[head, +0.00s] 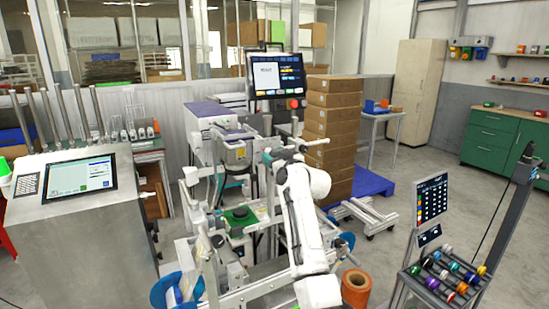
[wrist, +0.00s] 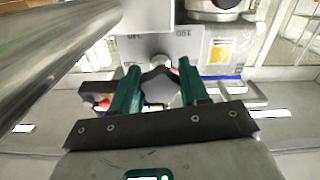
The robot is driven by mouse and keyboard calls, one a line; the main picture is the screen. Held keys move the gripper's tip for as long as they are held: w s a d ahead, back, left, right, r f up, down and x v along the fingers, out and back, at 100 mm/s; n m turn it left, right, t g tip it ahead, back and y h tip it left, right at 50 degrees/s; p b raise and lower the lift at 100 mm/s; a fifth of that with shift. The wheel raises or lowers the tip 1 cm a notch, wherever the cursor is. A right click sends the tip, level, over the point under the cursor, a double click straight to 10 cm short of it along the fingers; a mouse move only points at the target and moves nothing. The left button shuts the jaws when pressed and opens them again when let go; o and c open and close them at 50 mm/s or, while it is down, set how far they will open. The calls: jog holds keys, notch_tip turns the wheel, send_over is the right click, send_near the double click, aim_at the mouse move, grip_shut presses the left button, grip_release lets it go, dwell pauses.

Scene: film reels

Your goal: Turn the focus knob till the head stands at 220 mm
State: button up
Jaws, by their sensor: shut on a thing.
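A dark lobed focus knob (wrist: 158,86) sits between the two green fingers of my gripper (wrist: 158,67) in the wrist view. The fingers are shut on its sides. Behind it is a pale grey plate (wrist: 160,44) with small printed numbers; one seems to read 180, and no pointer can be made out. A round grey and black part, perhaps the head (wrist: 215,10), shows at the top edge. In the head view my white arm reaches up to the machine (head: 236,152); the knob cannot be made out there.
A thick metal roller or tube (wrist: 60,62) runs close by on the left in the wrist view. In the head view a monitor (head: 277,75) stands above the machine, stacked cartons (head: 333,125) behind, and a steel cabinet (head: 85,225) at left.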

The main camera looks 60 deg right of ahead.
jog(key=shift+c, duration=1.4)
jog(key=shift+m, duration=0.3)
